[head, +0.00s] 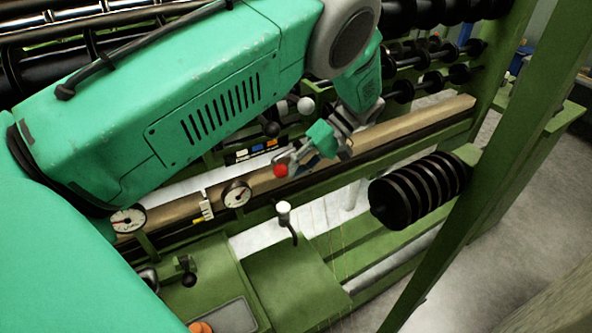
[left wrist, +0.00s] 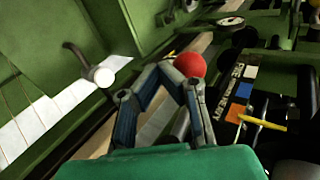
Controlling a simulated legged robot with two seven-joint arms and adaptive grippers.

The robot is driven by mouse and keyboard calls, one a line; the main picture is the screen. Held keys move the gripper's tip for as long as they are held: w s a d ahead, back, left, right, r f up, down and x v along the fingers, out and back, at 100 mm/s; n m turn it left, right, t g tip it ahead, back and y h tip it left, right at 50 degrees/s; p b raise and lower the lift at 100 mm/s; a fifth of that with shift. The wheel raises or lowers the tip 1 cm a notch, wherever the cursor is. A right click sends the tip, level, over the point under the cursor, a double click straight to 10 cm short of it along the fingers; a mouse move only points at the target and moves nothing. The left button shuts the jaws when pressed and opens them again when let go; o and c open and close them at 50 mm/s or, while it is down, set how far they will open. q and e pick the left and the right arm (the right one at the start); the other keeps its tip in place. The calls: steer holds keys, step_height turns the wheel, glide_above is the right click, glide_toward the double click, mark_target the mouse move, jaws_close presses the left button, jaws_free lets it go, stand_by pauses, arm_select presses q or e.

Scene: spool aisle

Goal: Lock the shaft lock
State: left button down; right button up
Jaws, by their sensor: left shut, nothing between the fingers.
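A red ball knob (head: 280,170) shows at the tips of my left gripper (head: 291,160) in the head view. In the left wrist view the same red knob (left wrist: 190,65) sits right at the tips of my left gripper (left wrist: 172,68), by the right-hand finger. The fingers meet at their tips with nothing between them. Whether they touch the knob I cannot tell. The knob's lever is mostly hidden, and no label shows that it is the shaft lock. My right gripper is in neither view.
A lever with a white knob (head: 283,208) stands on the green frame in front; it also shows in the left wrist view (left wrist: 104,77). Round gauges (head: 236,194) line the wooden beam (head: 400,130). Black discs (head: 420,188) jut out at right.

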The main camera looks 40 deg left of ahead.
arm_select(q)
steer(key=v, duration=0.7)
steer(key=shift+w, duration=0.25)
steer(key=shift+d, duration=0.15)
stand_by(0.5)
